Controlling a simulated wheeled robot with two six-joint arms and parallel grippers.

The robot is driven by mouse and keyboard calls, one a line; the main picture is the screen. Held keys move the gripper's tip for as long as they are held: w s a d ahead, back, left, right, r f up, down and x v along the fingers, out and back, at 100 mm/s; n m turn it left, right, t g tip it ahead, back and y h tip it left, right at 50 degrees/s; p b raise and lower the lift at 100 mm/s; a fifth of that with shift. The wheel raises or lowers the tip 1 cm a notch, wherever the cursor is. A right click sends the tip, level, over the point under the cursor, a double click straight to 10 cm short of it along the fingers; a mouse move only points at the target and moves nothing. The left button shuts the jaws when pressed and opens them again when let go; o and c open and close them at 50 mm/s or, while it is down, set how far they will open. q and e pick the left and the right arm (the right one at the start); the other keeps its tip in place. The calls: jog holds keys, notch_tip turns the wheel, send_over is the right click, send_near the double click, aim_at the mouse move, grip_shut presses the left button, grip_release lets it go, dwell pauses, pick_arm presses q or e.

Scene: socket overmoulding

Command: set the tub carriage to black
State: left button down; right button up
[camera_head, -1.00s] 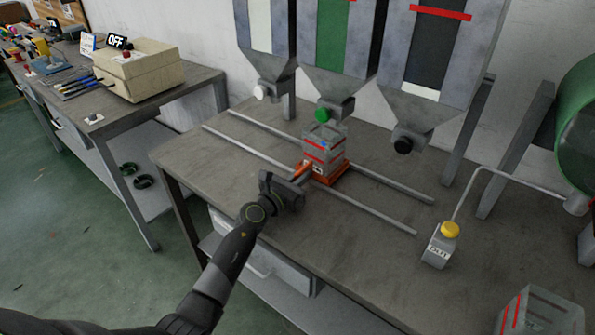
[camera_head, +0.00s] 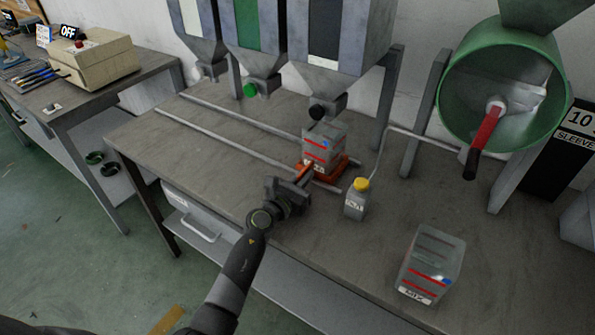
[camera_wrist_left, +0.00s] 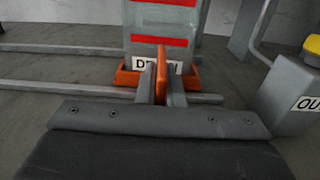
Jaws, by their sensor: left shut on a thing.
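The orange tub carriage (camera_head: 339,165) sits on two metal rails (camera_head: 240,155), with a clear, red-banded tub (camera_head: 325,143) standing in it. It is below the hopper with the black knob (camera_head: 317,112), near the rails' right end. My left gripper (camera_head: 306,177) is shut on the carriage's upright orange handle. In the left wrist view the handle (camera_wrist_left: 161,72) is between the fingers, and the carriage (camera_wrist_left: 128,76) and tub (camera_wrist_left: 162,25) are just beyond. The tub's label is partly hidden by the handle. My right gripper is not in view.
A second clear tub (camera_head: 431,264) stands at the front right. A green drum with a red-and-black handle (camera_head: 480,140) is at the back right. The bench's front left is clear.

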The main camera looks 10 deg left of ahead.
pick_arm(q)
jog(key=shift+s+d+f, duration=0.1)
jog(key=shift+d, duration=0.15)
jog(key=c, duration=1.6)
grip_release()
jog(key=shift+s+d, duration=0.1)
jog(key=shift+d, duration=0.15)
jog(key=shift+o, duration=0.2)
jog(key=shift+a, duration=0.1)
jog(key=shift+s+a, duration=0.15)
jog(key=shift+s, duration=0.05)
jog(key=v, duration=1.6)
jog(key=shift+s, duration=0.45)
